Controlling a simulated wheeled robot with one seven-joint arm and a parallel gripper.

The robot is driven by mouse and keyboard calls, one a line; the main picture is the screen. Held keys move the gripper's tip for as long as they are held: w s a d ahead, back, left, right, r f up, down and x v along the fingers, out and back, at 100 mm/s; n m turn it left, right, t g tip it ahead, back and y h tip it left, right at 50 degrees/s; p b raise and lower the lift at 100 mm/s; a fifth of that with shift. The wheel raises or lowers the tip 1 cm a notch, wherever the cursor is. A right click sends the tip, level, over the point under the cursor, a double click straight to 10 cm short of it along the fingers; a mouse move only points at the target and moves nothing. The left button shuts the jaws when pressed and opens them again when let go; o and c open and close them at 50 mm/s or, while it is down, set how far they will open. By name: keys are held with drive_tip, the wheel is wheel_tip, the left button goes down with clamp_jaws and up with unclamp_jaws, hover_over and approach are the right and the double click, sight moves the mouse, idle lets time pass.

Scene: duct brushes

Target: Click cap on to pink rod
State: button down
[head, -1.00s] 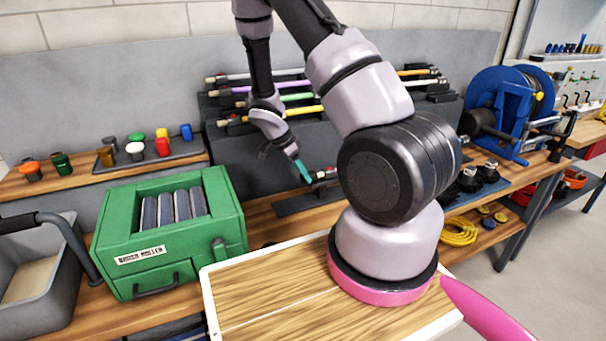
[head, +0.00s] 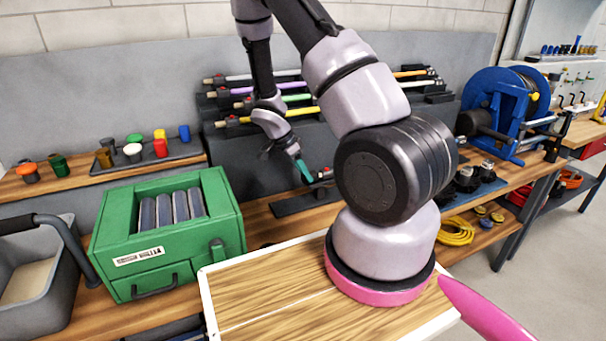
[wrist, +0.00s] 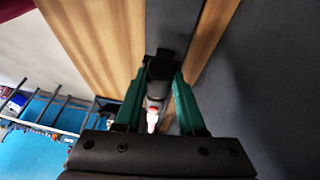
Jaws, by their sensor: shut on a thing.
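My gripper (head: 304,172) has green fingers and points down to the right, at a dark fixture plate (head: 300,203) on the bench. In the wrist view its fingers (wrist: 160,80) close on a small dark piece (wrist: 160,67), which could be a cap; its shape is not clear. A pale and red part (wrist: 153,112) shows between the fingers. A small holder with a red spot (head: 323,174) stands by the fingertips. I cannot make out the pink rod; my arm covers the area to the right of the holder.
A rack holds several coloured rods, including a yellow rod (head: 310,111), behind my gripper. Loose caps, including a red cap (head: 160,147), stand at the left. A green box (head: 165,240) stands front left, and a blue reel (head: 490,105) at the right.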

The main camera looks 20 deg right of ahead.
drive_tip(key=shift+s+d, duration=0.15)
drive_tip(key=shift+d, duration=0.75)
drive_tip(key=shift+c, duration=2.1)
unclamp_jaws()
drive_tip(key=shift+a, duration=0.15)
drive_tip(key=shift+w+a+r, duration=0.25)
drive_tip(key=shift+w+r, duration=0.05)
drive_tip(key=shift+r, duration=0.05)
drive_tip(key=s+a+r+n+t+y, duration=0.1)
drive_tip(key=s+a+r+n+y, duration=0.15)
drive_tip(key=r, duration=0.65)
drive_tip(key=s+a+r+n+t+y, duration=0.1)
drive_tip(key=s+a+r, duration=0.15)
drive_tip(key=r, duration=0.75)
drive_tip(key=s+a+r+n+t+y, duration=0.1)
drive_tip(key=a+r+n, duration=0.15)
drive_tip(key=r, duration=0.65)
drive_tip(key=s+a+r+n+t+y, duration=0.2)
drive_tip(key=s+a+r+n+t, duration=0.2)
drive_tip(key=s+r+n, duration=0.3)
drive_tip(key=s+r+t, duration=0.1)
drive_tip(key=s+r, duration=0.4)
drive_tip(key=s, duration=0.1)
drive_tip(key=shift+s+r, duration=0.15)
drive_tip(key=shift+s, duration=0.05)
